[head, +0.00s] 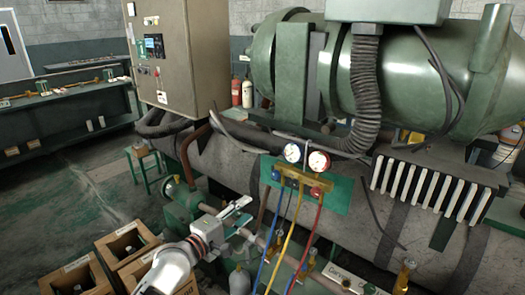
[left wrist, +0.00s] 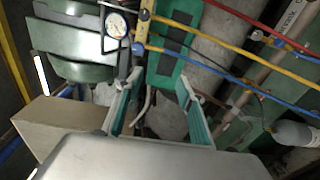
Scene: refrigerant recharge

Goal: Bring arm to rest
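My left gripper (head: 249,218) is at the lower middle of the head view, its arm coming in from the bottom left. In the left wrist view, its two teal-sided fingers (left wrist: 157,88) are spread wide with nothing held between them. The gauge manifold (head: 298,178), with two round gauges on a green plate, is just right of the gripper and apart from it. Blue, yellow and red hoses hang from it. One gauge (left wrist: 117,26) also shows in the left wrist view. My right gripper is in neither view.
Large green machinery (head: 400,80) and a wide grey pipe fill the back right. Wooden crates (head: 137,262) stand at the bottom left beside my arm. A small grey cylinder (head: 239,281) stands below the gripper. Open floor (head: 80,185) lies at left, before a workbench (head: 65,118).

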